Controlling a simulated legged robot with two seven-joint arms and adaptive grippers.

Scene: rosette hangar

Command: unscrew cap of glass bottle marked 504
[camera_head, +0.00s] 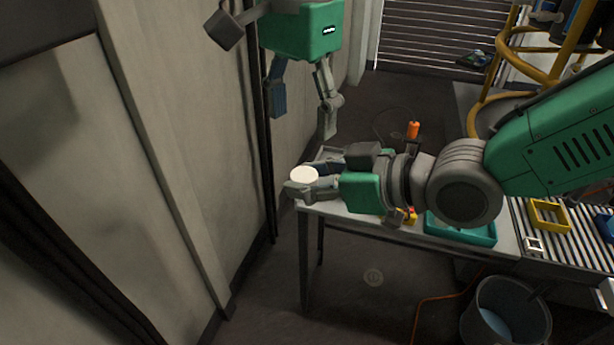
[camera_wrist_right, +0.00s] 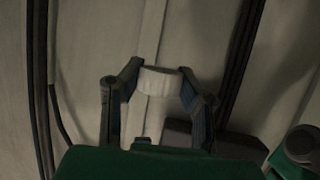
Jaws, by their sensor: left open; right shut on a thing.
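A round white-topped object (camera_head: 304,175) is between the fingers of my right gripper (camera_head: 313,187), beyond the table's left end. Its flat white top looks like a cap. In the right wrist view, the white piece (camera_wrist_right: 160,82) sits between the two fingertips. I cannot make out a glass body or the number 504. My right gripper is shut on this object. My left gripper (camera_head: 303,122) is open and empty, pointing down, with its fingers spread above the white top and apart from it.
A bucket (camera_head: 505,315) stands on the floor at the lower right. A pale wall (camera_head: 150,130) is close on the left.

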